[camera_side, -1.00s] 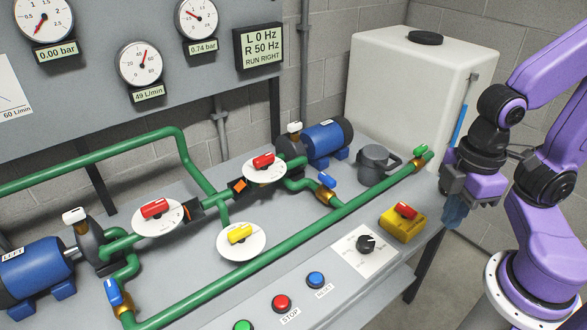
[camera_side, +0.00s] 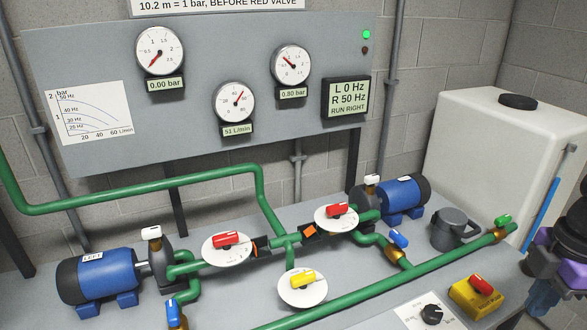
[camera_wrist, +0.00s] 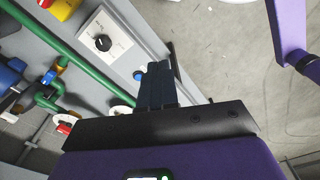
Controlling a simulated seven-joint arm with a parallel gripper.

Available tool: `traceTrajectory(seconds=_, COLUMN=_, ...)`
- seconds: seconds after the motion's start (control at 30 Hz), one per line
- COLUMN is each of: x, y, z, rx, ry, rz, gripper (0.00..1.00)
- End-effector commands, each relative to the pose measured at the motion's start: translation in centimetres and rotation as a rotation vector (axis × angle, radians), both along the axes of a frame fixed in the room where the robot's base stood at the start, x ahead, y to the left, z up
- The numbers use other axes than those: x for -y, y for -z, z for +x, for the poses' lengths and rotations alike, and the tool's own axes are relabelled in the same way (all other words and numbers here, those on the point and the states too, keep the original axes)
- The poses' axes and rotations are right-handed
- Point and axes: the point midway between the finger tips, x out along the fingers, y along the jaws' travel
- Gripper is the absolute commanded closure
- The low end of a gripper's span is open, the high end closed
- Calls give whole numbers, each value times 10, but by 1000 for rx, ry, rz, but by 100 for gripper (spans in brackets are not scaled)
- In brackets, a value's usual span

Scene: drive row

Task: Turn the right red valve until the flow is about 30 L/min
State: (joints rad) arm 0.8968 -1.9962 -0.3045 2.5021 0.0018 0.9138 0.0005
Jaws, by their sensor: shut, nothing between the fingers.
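The right red valve (camera_side: 337,210) is a red handle on a white dial disc, on the green pipe near the right pump. The flow gauge (camera_side: 234,101) reads 51 L/min on its label. The right pressure gauge (camera_side: 291,62) reads 0.80 bar. My gripper (camera_side: 541,297) is at the right edge of the side view, partly cut off, well away from the valve. In the wrist view my gripper (camera_wrist: 157,80) has its dark fingers together and empty. A red handle (camera_wrist: 65,128) shows at lower left there; which valve it is I cannot tell.
The left red valve (camera_side: 226,240) and yellow valve (camera_side: 302,280) are close by. A yellow box with red switch (camera_side: 477,296), a black knob (camera_side: 432,313) and a grey jug (camera_side: 455,230) lie between my gripper and the valve. The display (camera_side: 346,101) says RUN RIGHT.

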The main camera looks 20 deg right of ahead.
Motion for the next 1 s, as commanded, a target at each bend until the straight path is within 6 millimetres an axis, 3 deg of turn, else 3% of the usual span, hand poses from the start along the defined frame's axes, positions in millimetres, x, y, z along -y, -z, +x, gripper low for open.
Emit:
traceTrajectory(seconds=0.83, x=0, y=0, z=0, rx=0, ry=0, rz=0, gripper=100)
traceTrajectory(seconds=0.87, x=0, y=0, z=0, rx=0, ry=0, rz=0, gripper=97)
traceTrajectory(seconds=1.0, x=0, y=0, z=0, rx=0, ry=0, rz=0, gripper=51)
